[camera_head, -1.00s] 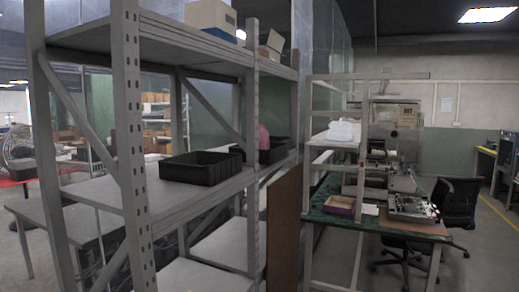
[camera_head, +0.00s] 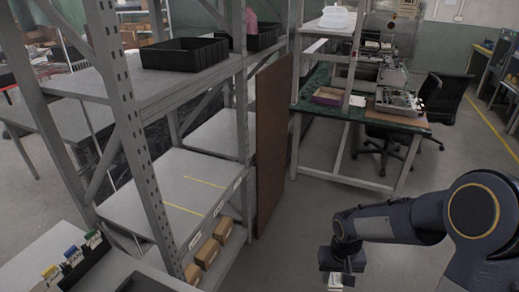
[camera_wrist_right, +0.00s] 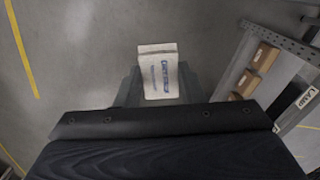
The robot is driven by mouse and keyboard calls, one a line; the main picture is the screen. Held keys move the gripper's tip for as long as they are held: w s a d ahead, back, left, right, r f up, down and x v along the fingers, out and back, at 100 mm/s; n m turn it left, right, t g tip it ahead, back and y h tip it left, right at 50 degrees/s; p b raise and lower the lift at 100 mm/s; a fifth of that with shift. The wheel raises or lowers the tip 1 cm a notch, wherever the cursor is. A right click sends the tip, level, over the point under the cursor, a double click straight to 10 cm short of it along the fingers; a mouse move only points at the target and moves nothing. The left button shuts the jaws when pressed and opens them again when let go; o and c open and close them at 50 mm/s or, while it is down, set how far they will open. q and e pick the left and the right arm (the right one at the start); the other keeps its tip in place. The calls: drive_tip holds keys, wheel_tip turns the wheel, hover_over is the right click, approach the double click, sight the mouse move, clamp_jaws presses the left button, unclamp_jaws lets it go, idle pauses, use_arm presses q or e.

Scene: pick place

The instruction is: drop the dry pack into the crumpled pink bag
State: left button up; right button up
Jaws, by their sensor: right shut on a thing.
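The dry pack (camera_wrist_right: 158,70) is a small white packet with blue print. In the right wrist view it sits between the fingers of my right gripper (camera_wrist_right: 158,86), which is shut on it. In the head view my right gripper (camera_head: 342,268) hangs at the lower right over the floor, with a small pale part of the pack (camera_head: 336,284) below it. A pink object (camera_head: 251,20), probably the crumpled pink bag, stands in or behind a black bin on the rack's upper shelf, partly hidden by the post. It is well away from the gripper. My left gripper is out of view.
A grey metal rack fills the left, with black bins (camera_head: 184,54) on its shelf and small brown boxes (camera_head: 208,252) low down. A brown board (camera_head: 272,140) stands at its end. A green-topped workbench (camera_head: 318,92) and a black chair (camera_head: 440,98) are behind. The floor between is clear.

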drive_tip(key=shift+w+a+f+n, duration=0.7)
drive_tip(key=shift+w+a+f, duration=0.35)
drive_tip(key=shift+w, duration=0.1)
